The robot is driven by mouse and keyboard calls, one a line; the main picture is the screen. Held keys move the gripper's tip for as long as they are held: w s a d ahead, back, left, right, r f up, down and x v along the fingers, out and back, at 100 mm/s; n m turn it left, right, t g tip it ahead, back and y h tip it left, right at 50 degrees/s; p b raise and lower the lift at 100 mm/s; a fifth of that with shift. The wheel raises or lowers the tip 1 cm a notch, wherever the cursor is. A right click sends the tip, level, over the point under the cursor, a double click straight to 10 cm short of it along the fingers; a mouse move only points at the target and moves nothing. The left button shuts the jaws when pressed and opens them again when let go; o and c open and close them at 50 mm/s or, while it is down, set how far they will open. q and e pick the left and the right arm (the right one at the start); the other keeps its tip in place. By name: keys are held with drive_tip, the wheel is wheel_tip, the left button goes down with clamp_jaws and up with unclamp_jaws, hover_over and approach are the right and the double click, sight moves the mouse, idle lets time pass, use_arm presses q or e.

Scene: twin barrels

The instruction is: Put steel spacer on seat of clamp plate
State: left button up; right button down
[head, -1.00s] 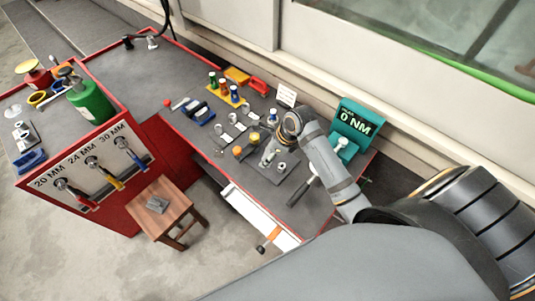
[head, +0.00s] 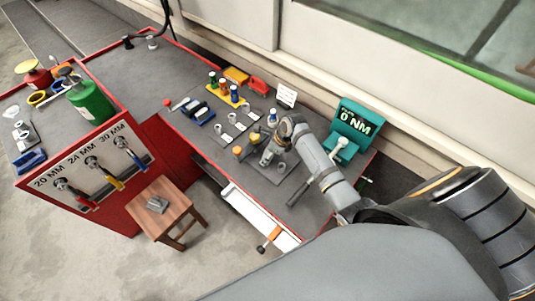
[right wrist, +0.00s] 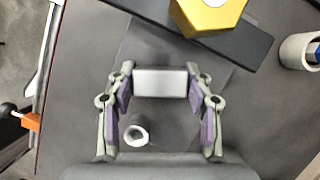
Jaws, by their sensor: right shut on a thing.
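My right gripper (right wrist: 160,92) is shut on a light grey block-like piece, which I take to be the steel spacer (right wrist: 160,82). The piece sits between the purple finger pads. Below it lies a flat dark grey plate (right wrist: 185,135), probably the clamp plate, which also shows on the bench in the head view (head: 287,184). A pale hollow ring (right wrist: 137,134) stands on that plate, near the left finger; it also shows in the head view (head: 282,166). The height of the piece above the plate is hard to tell. My left gripper is not in view.
A gold hex part (right wrist: 207,14) on a dark bar lies just beyond the gripper. A pale cup with a blue part (right wrist: 300,50) stands to the right. A teal gauge (head: 355,130) reads 0 NM. Several small parts crowd the bench (head: 190,75) left of my arm.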

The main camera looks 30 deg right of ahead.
drive_tip(key=shift+f, duration=0.1)
drive_tip(key=c, duration=0.6)
unclamp_jaws()
drive_tip(key=shift+f, duration=0.1)
drive_tip(key=shift+o, duration=0.2)
drive_tip(key=v, duration=1.2)
drive_tip(key=shift+p, duration=0.4)
drive_tip(key=shift+r, duration=0.2)
